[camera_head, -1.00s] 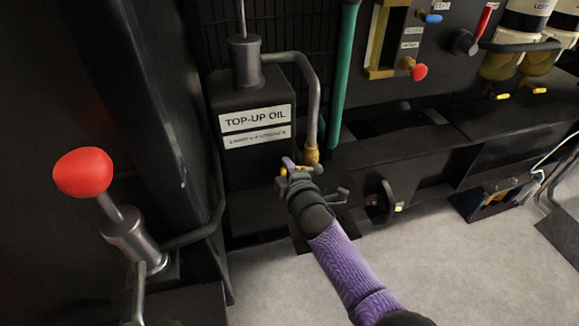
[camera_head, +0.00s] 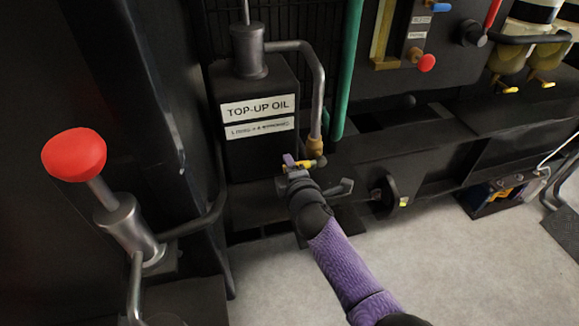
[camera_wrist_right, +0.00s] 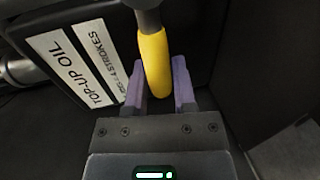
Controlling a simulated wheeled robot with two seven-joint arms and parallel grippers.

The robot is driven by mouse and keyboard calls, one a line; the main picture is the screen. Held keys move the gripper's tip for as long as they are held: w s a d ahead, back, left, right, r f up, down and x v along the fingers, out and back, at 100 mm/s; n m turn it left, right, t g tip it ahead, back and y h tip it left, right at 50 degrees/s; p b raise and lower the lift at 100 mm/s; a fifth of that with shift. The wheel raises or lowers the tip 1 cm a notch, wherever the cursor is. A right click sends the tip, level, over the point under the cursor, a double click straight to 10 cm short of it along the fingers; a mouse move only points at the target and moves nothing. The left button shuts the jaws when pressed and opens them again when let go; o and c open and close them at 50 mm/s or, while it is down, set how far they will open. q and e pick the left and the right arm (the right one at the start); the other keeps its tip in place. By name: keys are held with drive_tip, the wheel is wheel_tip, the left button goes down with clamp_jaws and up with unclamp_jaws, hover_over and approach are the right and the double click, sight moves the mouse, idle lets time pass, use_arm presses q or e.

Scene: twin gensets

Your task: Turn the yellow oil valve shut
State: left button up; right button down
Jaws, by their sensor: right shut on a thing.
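In the right wrist view the yellow handle (camera_wrist_right: 155,65) runs down between the purple fingers of my right gripper (camera_wrist_right: 159,82). My left gripper does not show.
A red-knobbed lever (camera_head: 75,155) stands at the left front. A green pipe (camera_head: 347,80) rises behind the valve. A dark round wheel (camera_head: 388,194) is low to the right. Grey floor (camera_head: 440,265) is open at the lower right.

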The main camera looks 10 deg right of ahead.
drive_tip(key=c, duration=0.5)
unclamp_jaws()
drive_tip(key=shift+f, duration=0.15)
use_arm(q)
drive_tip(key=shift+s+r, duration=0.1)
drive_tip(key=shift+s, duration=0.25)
use_arm(e)
drive_tip(key=shift+o, duration=0.3)
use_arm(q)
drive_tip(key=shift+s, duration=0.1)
use_arm(e)
drive_tip(key=shift+s+r, duration=0.2)
use_arm(q)
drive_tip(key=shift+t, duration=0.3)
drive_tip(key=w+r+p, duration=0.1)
drive_tip(key=p, duration=0.1)
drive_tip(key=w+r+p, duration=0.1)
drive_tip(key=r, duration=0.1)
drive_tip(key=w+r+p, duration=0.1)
drive_tip(key=p, duration=0.1)
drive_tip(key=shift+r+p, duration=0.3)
use_arm(e)
drive_tip(key=s+r, duration=0.1)
drive_tip(key=s, duration=0.8)
drive_tip(key=shift+s+d+r, duration=0.2)
drive_tip(key=shift+r, duration=0.1)
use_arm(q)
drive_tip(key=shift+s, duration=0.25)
